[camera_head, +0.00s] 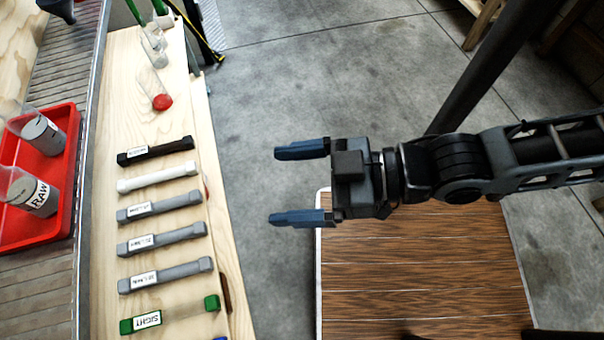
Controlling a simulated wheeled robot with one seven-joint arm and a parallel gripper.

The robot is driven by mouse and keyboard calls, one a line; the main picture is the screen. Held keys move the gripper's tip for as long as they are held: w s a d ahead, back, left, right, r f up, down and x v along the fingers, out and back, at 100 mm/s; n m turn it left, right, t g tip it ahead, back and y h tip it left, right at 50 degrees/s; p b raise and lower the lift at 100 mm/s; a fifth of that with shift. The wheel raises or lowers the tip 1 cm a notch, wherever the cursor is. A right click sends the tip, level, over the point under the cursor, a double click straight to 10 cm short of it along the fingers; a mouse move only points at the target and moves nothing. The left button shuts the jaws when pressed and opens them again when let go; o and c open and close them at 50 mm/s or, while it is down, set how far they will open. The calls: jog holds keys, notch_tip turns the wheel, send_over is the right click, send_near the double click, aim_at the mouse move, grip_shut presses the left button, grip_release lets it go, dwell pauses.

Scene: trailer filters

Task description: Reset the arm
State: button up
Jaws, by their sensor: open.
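My gripper (302,183) is open, with nothing between its two blue fingers. It points left and hangs over the gap between the pale wooden bench (108,240) and a brown slatted wooden surface (420,280). My arm reaches in from the right edge, stretched out nearly level in the picture. The fingertips are apart from the bench and from everything on it.
Labelled filter bars lie in a column on the bench: a black one (155,150), a white one (157,177), several grey ones (160,208) and a green-ended one (170,315). A red tray (68,215) holds clear containers at left. Grey floor (260,110) is open beyond.

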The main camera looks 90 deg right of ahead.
jog(key=shift+s+a+r, duration=0.2)
jog(key=shift+s+r, duration=0.55)
jog(key=shift+r, duration=0.1)
notch_tip(320, 180, up, 9)
jog(key=p, duration=0.9)
jog(key=shift+r, duration=0.15)
